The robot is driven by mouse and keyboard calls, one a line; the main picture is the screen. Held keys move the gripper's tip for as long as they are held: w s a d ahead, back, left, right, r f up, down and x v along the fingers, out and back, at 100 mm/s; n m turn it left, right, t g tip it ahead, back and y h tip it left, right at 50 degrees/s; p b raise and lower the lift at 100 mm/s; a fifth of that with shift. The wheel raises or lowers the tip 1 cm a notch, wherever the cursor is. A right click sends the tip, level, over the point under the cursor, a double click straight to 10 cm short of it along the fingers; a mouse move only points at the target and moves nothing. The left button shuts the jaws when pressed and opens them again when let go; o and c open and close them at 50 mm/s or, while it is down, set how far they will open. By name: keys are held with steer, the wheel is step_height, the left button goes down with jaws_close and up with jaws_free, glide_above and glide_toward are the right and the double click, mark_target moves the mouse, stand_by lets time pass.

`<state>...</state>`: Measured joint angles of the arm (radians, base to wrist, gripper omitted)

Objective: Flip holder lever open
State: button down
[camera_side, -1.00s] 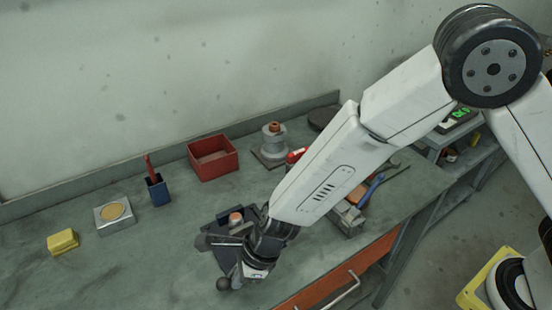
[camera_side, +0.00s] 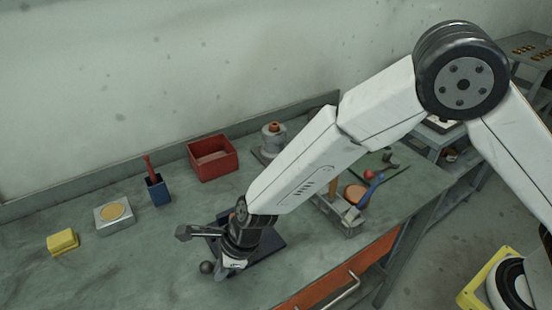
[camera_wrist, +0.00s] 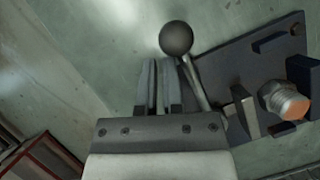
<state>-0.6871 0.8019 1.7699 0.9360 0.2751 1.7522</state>
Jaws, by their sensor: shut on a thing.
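The holder is a dark blue plate (camera_wrist: 235,55) with raised blocks, lying on the bench; part of it shows past my wrist in the side view (camera_side: 268,246). A round grey part with a copper-coloured top (camera_wrist: 287,100) sits in it. The holder's lever (camera_wrist: 202,94) is a metal rod ending in a dark ball knob (camera_wrist: 176,38), which also shows in the side view (camera_side: 206,267). My gripper (camera_wrist: 158,70) is shut at the lever, just below the knob. The exact contact between fingers and rod is hard to see. My wrist hides most of the holder in the side view.
A tool caddy (camera_side: 340,212) is at right. The bench front left is clear.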

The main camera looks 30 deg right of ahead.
steer(key=shift+s+a+r, duration=0.1)
steer(key=shift+s+a, duration=0.05)
steer(key=shift+a, duration=0.05)
stand_by(0.3)
steer(key=shift+s+d+f, duration=0.25)
steer(key=shift+s+d, duration=0.35)
steer(key=shift+s, duration=0.1)
steer(key=shift+s+d+f, duration=0.25)
steer(key=shift+s+d, duration=0.3)
steer(key=shift+s, duration=0.15)
steer(key=shift+s+d+r, duration=0.1)
steer(key=shift+s+r, duration=0.05)
steer(key=s+d+r, duration=0.2)
steer(key=s+r, duration=0.1)
steer(key=r, duration=0.5)
steer(key=shift+s+d+r, duration=0.25)
steer(key=shift+s+r, duration=0.05)
steer(key=shift+d, duration=0.1)
